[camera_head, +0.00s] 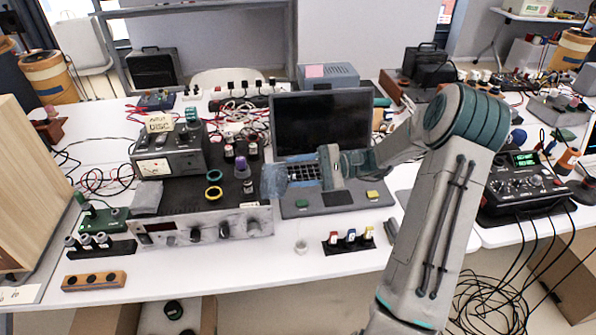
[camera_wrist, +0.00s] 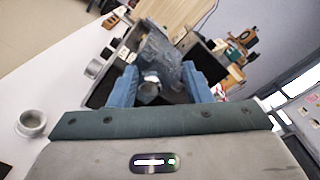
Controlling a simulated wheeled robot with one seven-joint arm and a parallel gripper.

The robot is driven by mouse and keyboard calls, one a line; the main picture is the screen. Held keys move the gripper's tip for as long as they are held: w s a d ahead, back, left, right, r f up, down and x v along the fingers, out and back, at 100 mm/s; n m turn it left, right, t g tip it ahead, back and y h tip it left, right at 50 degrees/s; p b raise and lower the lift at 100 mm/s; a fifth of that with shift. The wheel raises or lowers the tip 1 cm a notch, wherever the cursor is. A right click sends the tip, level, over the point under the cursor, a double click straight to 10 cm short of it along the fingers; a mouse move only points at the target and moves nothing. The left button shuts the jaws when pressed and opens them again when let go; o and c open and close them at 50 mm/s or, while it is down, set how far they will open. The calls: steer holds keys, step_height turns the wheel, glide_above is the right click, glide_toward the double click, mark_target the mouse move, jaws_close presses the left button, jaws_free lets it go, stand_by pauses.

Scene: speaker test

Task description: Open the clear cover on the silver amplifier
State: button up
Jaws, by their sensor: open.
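The silver amplifier (camera_head: 203,230) lies across the front of the table, its knobbed face toward me and its top black. A clear, bluish piece (camera_head: 273,183), which looks like the cover, stands up at its right end. It also shows in the wrist view (camera_wrist: 160,50), beyond and between my fingers. My gripper (camera_head: 290,175) is open, over the left part of the laptop, close to the clear piece. In the wrist view its two blue fingers (camera_wrist: 160,85) are apart, with a small round part between them. I cannot tell whether they touch the cover.
An open laptop (camera_head: 322,120) stands behind and right of my gripper. A meter box (camera_head: 168,160), yellow and teal rings and knobs stand on the black top. A small pale cup (camera_head: 301,247) and a switch block (camera_head: 348,240) sit in front. A wooden box (camera_head: 30,180) bounds the left.

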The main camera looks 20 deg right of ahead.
steer(key=shift+d, duration=0.1)
steer(key=s+d, duration=0.2)
steer(key=d, duration=1.1)
steer(key=shift+d+r+b, duration=0.15)
steer(key=shift+d+b, duration=0.1)
steer(key=shift+b, duration=0.2)
